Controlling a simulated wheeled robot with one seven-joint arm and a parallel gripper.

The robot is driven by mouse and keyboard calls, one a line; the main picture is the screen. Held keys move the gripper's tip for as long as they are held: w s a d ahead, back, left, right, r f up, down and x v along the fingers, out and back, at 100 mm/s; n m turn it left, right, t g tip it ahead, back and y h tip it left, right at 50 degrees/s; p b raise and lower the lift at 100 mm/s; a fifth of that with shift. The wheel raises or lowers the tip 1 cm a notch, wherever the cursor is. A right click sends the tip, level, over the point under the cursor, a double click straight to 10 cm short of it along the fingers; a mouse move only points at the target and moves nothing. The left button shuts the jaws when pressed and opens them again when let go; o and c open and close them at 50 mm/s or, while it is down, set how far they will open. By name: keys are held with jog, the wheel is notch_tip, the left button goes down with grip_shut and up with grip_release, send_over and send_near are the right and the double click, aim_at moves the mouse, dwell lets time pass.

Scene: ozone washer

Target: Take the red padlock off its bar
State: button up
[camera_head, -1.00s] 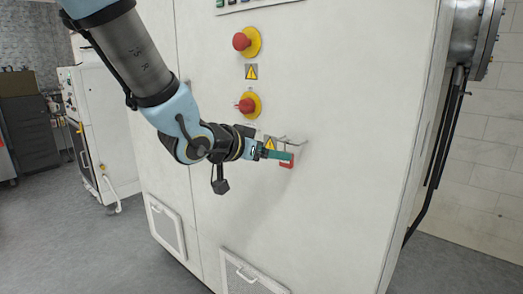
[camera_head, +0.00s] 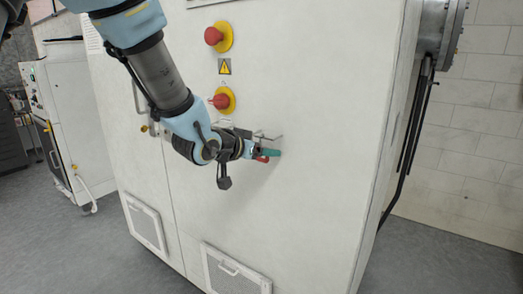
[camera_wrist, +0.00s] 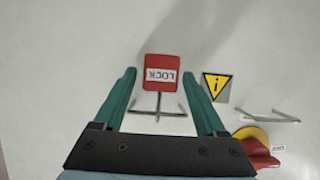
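The red padlock (camera_wrist: 161,66) with a white LOCK label hangs from a thin metal bar (camera_wrist: 158,110) on the white cabinet front. It appears upside down in the wrist view. My gripper (camera_wrist: 158,72) is open, with one green finger on each side of the padlock and a visible gap on both sides. In the head view my gripper (camera_head: 271,153) is at the bar, and only a little of the padlock (camera_head: 262,158) shows, the rest hidden by the fingers. I cannot tell how far the fingertips are from the panel.
A second bar (camera_wrist: 272,116) beside the padlock is bare. A yellow warning sign (camera_wrist: 215,84) and a red and yellow stop button (camera_wrist: 258,148) are close by. Two stop buttons (camera_head: 218,36) (camera_head: 222,100) stand above my gripper. Vent panels (camera_head: 235,272) are low on the cabinet (camera_head: 310,210).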

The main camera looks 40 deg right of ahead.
grip_shut()
dwell(0.3)
jog(key=shift+r, duration=0.3)
jog(key=shift+r+p, duration=0.75)
jog(key=shift+r, duration=0.1)
